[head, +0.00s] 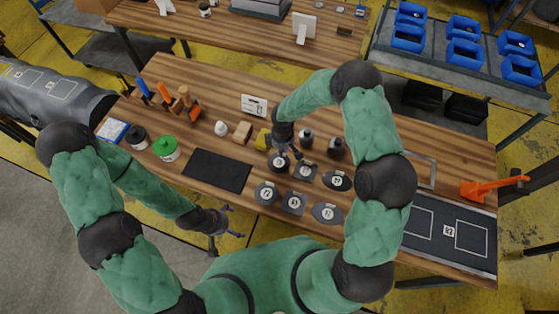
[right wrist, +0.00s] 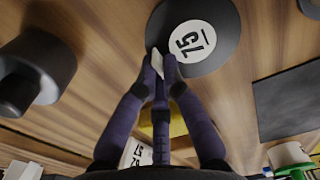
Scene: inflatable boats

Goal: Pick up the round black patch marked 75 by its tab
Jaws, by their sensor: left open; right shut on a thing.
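The round black patch marked 75 (right wrist: 218,58) has a white disc with its number and a small white tab at its edge. In the head view it appears to be the round patch (head: 279,162) at the back left of the patch group. My right gripper (right wrist: 162,68) is shut on the tab; it also shows in the head view (head: 288,154). I cannot tell whether the patch is clear of the table. My left gripper (head: 228,223) is open and empty, off the table's front edge.
Other black patches (head: 294,203) lie close by on the wooden table. Dark bottles (head: 336,146) stand just behind them. A black mat (head: 217,170) and a green-lidded jar (head: 166,148) are at the left. An orange tool (head: 487,188) is at the right.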

